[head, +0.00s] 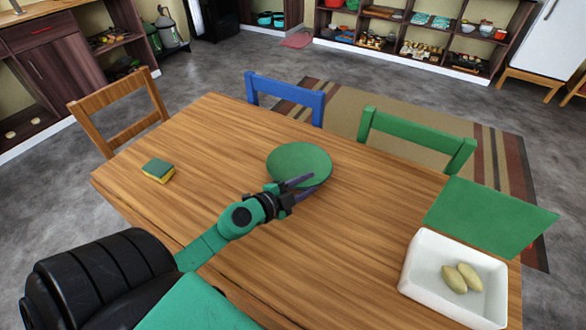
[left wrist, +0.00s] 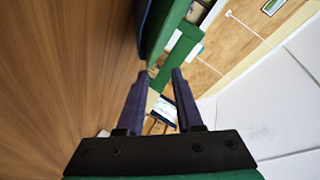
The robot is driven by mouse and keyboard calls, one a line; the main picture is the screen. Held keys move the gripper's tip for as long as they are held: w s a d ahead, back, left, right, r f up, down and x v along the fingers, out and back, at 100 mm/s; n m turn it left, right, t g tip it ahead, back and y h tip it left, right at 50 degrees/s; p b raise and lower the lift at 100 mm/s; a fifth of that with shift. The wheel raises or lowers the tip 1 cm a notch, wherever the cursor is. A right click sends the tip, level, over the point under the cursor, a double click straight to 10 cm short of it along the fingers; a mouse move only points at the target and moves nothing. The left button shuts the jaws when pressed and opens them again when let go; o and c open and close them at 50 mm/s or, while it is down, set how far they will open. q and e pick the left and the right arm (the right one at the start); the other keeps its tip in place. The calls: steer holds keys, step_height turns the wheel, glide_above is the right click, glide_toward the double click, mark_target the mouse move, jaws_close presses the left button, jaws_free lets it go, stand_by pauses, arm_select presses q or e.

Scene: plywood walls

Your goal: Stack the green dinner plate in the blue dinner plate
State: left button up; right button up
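The green dinner plate (head: 298,162) lies on the wooden table near its middle in the head view. In the left wrist view the green plate (left wrist: 168,22) shows edge-on beyond the fingertips. A dark blue strip (left wrist: 143,18) lies between it and the tabletop there, and looks like the rim of the blue dinner plate under it. The blue plate cannot be made out in the head view. My left gripper (head: 311,184) is at the plate's near right rim. In the left wrist view its fingers (left wrist: 161,74) are apart with nothing held between them. My right gripper is not in view.
A sponge (head: 158,170) lies on the table's left. Wooden (head: 128,95), blue (head: 285,90) and green (head: 415,132) chairs surround the table. The tabletop around the plate is clear.

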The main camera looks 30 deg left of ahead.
arm_select(q)
steer(key=b+v, duration=0.4)
steer(key=v, duration=0.8)
steer(key=shift+r, duration=0.3)
